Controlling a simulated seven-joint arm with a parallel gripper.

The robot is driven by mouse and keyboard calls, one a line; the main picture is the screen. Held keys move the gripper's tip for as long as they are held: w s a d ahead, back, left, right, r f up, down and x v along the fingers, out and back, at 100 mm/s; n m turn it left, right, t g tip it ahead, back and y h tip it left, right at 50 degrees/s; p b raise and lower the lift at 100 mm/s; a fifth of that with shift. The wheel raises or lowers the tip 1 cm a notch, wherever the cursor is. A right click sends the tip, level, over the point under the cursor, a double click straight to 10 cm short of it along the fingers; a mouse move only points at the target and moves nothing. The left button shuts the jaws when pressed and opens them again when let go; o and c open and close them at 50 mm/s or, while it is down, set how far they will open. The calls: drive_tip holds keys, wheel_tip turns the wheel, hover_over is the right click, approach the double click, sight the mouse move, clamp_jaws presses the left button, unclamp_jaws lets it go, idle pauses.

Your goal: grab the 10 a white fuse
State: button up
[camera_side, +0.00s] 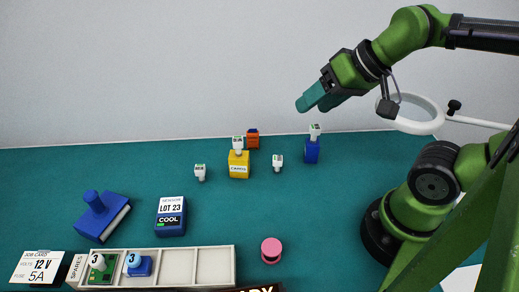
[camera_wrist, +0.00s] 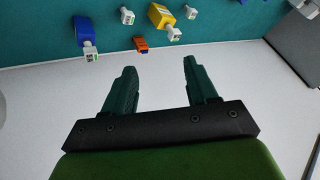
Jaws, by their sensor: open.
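Several small white fuses with green-marked tops are in the side view. One stands alone on the mat at left (camera_side: 200,172) and one alone right of the yellow block (camera_side: 278,163). One sits on the yellow block (camera_side: 239,168) and one on the blue block (camera_side: 312,152). My gripper (camera_side: 318,101) is open and empty, high above the back of the mat. In the wrist view, my gripper (camera_wrist: 160,66) has nothing between its fingers; the white fuses (camera_wrist: 127,16) lie beyond the fingertips.
An orange block (camera_side: 253,139) stands behind the yellow one. In front are a pink disc (camera_side: 271,250), a blue "LOT 23 COOL" box (camera_side: 171,217), a blue stamp-like object (camera_side: 102,215), a spares tray (camera_side: 229,265) and a job card (camera_side: 38,267). The middle of the mat is mostly clear.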

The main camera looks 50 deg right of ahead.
drive_tip(key=n+g+h, duration=0.2)
drive_tip(key=n+g, duration=0.5)
drive_tip(key=n, duration=2.4)
hover_over(199, 167)
wheel_tip(199, 167, down, 7)
wheel_tip(199, 167, down, 16)
drive_tip(key=c, duration=1)
drive_tip(key=shift+c, duration=0.2)
drive_tip(key=shift+r, duration=0.1)
